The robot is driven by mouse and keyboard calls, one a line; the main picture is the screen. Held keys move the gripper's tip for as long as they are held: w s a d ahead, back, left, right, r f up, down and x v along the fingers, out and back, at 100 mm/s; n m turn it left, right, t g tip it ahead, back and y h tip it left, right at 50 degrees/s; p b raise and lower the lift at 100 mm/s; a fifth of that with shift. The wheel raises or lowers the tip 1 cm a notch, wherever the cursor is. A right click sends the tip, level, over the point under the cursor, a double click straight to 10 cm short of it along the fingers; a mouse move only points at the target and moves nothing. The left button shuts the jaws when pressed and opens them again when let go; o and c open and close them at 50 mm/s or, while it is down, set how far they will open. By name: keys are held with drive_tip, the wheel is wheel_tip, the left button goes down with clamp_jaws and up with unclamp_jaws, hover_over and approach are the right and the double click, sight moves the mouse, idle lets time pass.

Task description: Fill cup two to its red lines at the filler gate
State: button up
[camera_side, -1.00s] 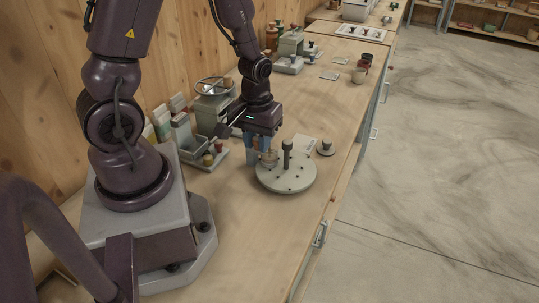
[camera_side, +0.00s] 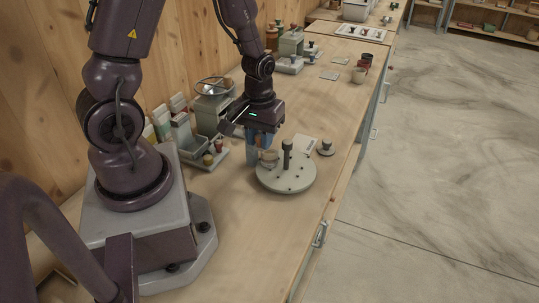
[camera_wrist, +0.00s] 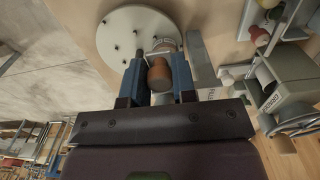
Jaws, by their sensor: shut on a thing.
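My gripper (camera_side: 260,158) is low over the near bench, at the left edge of a round pale grey plate (camera_side: 299,182) with a dark upright post (camera_side: 287,155). In the wrist view, my gripper's blue fingers (camera_wrist: 158,66) are shut on a small orange-brown round piece (camera_wrist: 159,75). A pale cup-like body (camera_wrist: 165,45) shows just beyond it, over the plate's edge. In the side view a small tan cup (camera_side: 269,156) shows at the fingertips. I cannot tell whether it touches the plate. Its number, red lines and fill level cannot be made out.
A grey machine with a handwheel (camera_side: 214,87) stands left of my gripper. Cups (camera_side: 359,76) stand farther back. The front bench is clear.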

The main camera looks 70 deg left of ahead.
drive_tip(key=shift+w+a, duration=0.5)
drive_tip(key=shift+a, duration=0.05)
drive_tip(key=o, duration=0.8)
drive_tip(key=shift+r, duration=0.4)
drive_tip(key=shift+s+d+r, duration=0.1)
drive_tip(key=shift+d+r, duration=0.05)
drive_tip(key=shift+r, duration=2.5)
drive_tip(key=shift+s+d, duration=0.1)
drive_tip(key=shift+s, duration=0.1)
drive_tip(key=s+d+r+m+t, duration=0.2)
drive_tip(key=d+r+m, duration=0.1)
drive_tip(key=r, duration=0.3)
drive_tip(key=s+d+r+m+t, duration=0.1)
drive_tip(key=s+d+r+m, duration=0.1)
drive_tip(key=d+r+m, duration=0.1)
drive_tip(key=s+d+r+m+t, duration=0.2)
drive_tip(key=d+r+m, duration=0.1)
drive_tip(key=r, duration=0.5)
drive_tip(key=shift+s+d+r+t, duration=0.1)
drive_tip(key=shift+d+r+t, duration=0.25)
drive_tip(key=shift+d, duration=0.45)
